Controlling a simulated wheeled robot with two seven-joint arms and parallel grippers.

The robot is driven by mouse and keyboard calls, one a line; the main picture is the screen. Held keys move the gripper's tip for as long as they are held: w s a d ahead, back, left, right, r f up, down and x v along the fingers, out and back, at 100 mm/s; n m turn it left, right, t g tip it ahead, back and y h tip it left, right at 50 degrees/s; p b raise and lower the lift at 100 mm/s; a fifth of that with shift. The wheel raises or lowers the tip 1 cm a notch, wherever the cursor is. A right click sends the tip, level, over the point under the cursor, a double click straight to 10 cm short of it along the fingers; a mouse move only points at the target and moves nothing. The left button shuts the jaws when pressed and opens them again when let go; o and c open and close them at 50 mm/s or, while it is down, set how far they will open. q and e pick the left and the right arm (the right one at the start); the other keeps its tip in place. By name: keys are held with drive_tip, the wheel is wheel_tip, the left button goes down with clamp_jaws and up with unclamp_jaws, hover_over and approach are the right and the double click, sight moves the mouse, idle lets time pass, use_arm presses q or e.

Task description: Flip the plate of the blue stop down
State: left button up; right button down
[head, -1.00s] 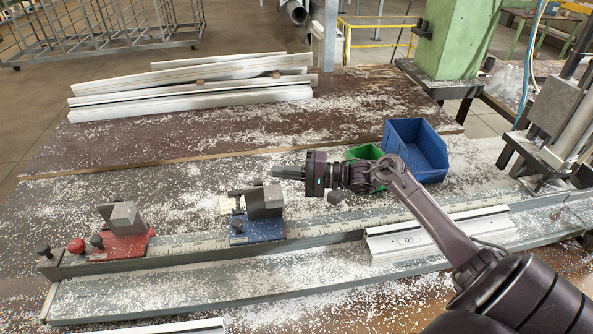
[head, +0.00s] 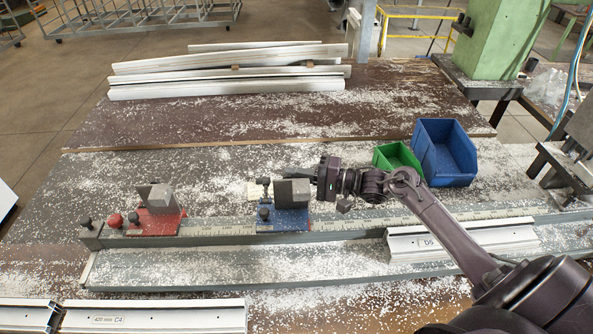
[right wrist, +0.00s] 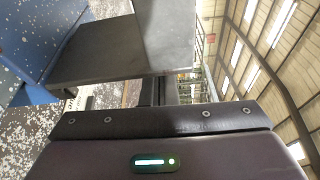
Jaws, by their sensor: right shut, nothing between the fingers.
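The blue stop (head: 284,221) sits on the long rail, right of the red stop (head: 155,222). Its grey plate (head: 293,192) stands raised above the blue base. The plate also fills the upper part of the right wrist view (right wrist: 110,48), with the blue body (right wrist: 40,35) at its left. My right gripper (head: 303,173) is shut and empty at the plate's upper right edge, pointing left. Its fingers (right wrist: 158,90) show close against the plate in the right wrist view; I cannot tell whether they touch. My left gripper is not in view.
A green bin (head: 398,157) and a blue bin (head: 445,153) stand behind my right arm. A profile marked D5 (head: 460,240) lies along the rail at right, another marked C4 (head: 155,317) at front left. White profiles (head: 230,75) are stacked at the back.

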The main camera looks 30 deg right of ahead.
sight(299, 200)
drive_tip(key=shift+s+a+r+n, duration=0.1)
drive_tip(key=shift+s+r+n, duration=0.2)
drive_tip(key=shift+n, duration=0.2)
drive_tip(key=n, duration=0.1)
drive_tip(key=s+n, duration=0.1)
drive_tip(key=s+a+n+y+p, duration=0.1)
drive_tip(key=shift+r+t, duration=0.25)
drive_tip(key=shift+t, duration=0.05)
drive_tip(key=shift+s+a+n+y, duration=0.35)
drive_tip(key=shift+s+n, duration=0.3)
drive_tip(key=shift+n, duration=0.35)
drive_tip(key=s+n, duration=0.1)
drive_tip(key=n, duration=0.1)
drive_tip(key=s+a+n+y+b, duration=0.1)
drive_tip(key=n, duration=0.1)
drive_tip(key=shift+f, duration=0.2)
drive_tip(key=shift+s+a+f+n+y, duration=0.15)
drive_tip(key=shift+s+n+y, duration=0.25)
drive_tip(key=shift+n, duration=0.4)
drive_tip(key=shift+s+a+f, duration=0.1)
drive_tip(key=shift+s+a, duration=0.05)
drive_tip(key=shift+s, duration=0.25)
drive_tip(key=shift+s+a+f, duration=0.1)
drive_tip(key=shift+s, duration=0.05)
